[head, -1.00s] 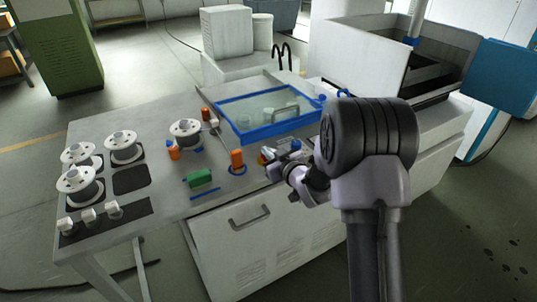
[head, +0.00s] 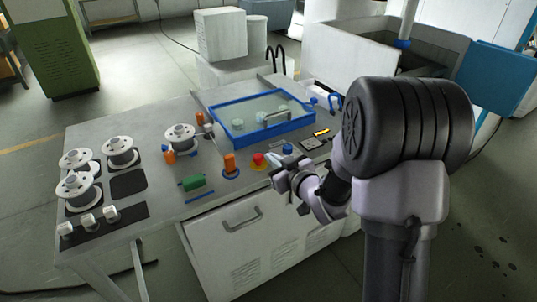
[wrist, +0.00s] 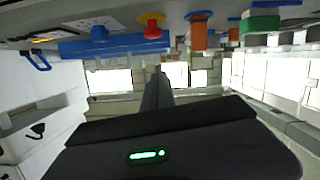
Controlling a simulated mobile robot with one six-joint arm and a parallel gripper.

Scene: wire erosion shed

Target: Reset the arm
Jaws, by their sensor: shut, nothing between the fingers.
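My gripper (head: 280,170) is at the front edge of the grey bench, near the red button (head: 259,160), with my arm reaching in from the right. In the wrist view the fingers (wrist: 161,78) are together with nothing between them, in front of the dark gripper body with a green light. The bench appears upside down along the top of that view, where the red button (wrist: 152,27) shows apart from the fingertips. In the head view I cannot tell the exact gap between gripper and bench.
A green block (head: 194,182), orange posts (head: 229,163) and several wire spools (head: 120,150) stand to the left. A white machine tank (head: 345,60) stands behind. Floor is open at the right.

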